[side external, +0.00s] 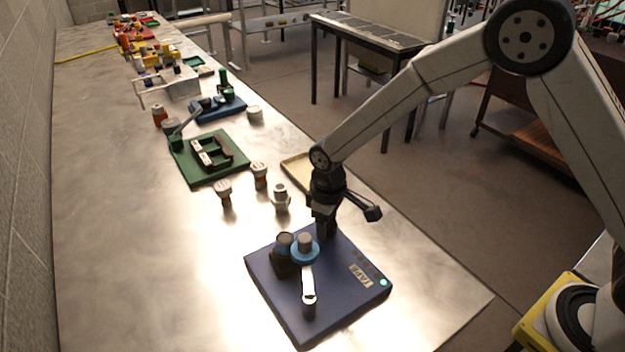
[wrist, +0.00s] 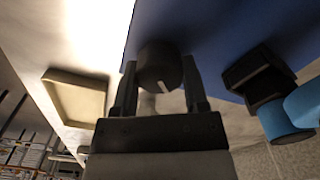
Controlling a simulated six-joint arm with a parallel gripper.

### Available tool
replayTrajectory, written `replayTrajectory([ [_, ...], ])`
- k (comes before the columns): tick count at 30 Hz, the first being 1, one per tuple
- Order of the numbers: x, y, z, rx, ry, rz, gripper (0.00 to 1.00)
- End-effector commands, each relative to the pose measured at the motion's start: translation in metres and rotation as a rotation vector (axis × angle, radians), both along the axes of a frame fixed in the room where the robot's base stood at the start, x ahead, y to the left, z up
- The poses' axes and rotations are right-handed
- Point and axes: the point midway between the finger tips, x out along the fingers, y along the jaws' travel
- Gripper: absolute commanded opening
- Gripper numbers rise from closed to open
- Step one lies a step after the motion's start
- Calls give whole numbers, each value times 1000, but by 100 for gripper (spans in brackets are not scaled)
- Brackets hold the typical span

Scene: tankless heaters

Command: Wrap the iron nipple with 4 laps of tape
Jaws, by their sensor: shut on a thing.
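The blue tape board (side external: 345,300) carries a "TAPE" label. A blue disc with a grey hub (side external: 305,253) stands on it beside a dark block holding a blue-grey cylinder (side external: 285,240). A white strip (side external: 307,281) runs from near the disc to a short dark post (side external: 309,306), perhaps the iron nipple; I cannot tell for sure. My gripper (side external: 322,235) points down at the board's back edge. In the wrist view its fingers (wrist: 157,95) are shut on a dark round knob (wrist: 158,68) with a white mark. The side view hides the knob behind my gripper.
Several light-topped fittings (side external: 223,191) stand behind the board. A shallow beige tray (side external: 296,168) lies near the table edge. A green board (side external: 208,172) and other stations extend farther back. A green light (side external: 383,282) shows on the blue board's right corner. The metal table left of it is clear.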

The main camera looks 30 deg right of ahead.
Motion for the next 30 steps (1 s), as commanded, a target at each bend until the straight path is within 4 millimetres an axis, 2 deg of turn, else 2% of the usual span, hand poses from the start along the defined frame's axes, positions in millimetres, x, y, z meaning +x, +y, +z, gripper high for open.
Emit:
replayTrajectory([
  [18, 1, -1, 1, 1, -2, -566, 0],
  [30, 1, -1, 1, 1, -1, -752, 0],
])
